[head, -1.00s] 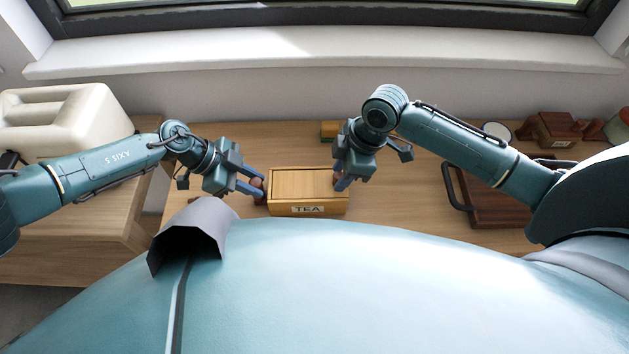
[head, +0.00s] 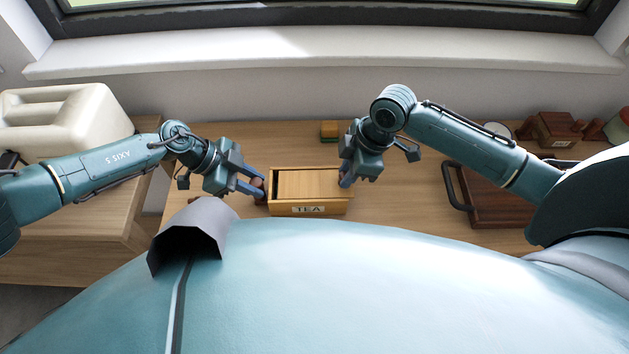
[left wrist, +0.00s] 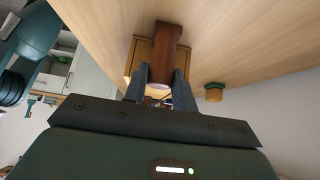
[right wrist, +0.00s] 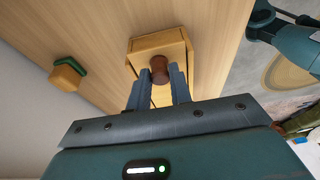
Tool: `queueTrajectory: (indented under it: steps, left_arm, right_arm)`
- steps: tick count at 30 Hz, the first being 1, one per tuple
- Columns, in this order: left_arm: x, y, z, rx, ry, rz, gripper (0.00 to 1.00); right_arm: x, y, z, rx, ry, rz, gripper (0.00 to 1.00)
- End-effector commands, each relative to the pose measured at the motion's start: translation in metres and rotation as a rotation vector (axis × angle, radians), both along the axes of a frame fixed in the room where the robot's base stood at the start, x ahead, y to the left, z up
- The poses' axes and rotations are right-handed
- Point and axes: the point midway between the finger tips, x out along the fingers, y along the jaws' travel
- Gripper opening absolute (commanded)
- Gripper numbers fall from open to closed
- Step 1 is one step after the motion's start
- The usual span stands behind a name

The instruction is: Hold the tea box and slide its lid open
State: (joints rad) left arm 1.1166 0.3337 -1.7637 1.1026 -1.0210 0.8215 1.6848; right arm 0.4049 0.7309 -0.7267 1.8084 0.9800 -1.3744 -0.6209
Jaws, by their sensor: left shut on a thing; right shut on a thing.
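The wooden tea box (head: 308,210) stands on the table in the middle of the head view, its TEA label facing me. Its lid (head: 308,182) sits shifted right, with a narrow dark gap at the box's left end. My left gripper (head: 257,187) is shut on the brown handle (left wrist: 168,42) at the box's left end, as the left wrist view shows. My right gripper (head: 346,182) is shut on the round brown knob (right wrist: 159,66) at the right end. The right fingers partly hide that end in the head view.
A cream container (head: 65,120) stands at the left. The wall and window sill close off the back.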

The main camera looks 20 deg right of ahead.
Motion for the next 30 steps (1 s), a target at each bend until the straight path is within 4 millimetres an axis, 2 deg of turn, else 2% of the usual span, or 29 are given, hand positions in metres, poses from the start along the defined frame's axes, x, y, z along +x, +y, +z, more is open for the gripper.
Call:
queueTrajectory:
  steps: [30]
  left_arm:
    - [0.002, 0.003, -0.001, 0.005, -0.002, 0.003, 0.0]
  right_arm:
    - [-0.014, -0.052, 0.0, -0.007, 0.001, -0.001, 0.01]
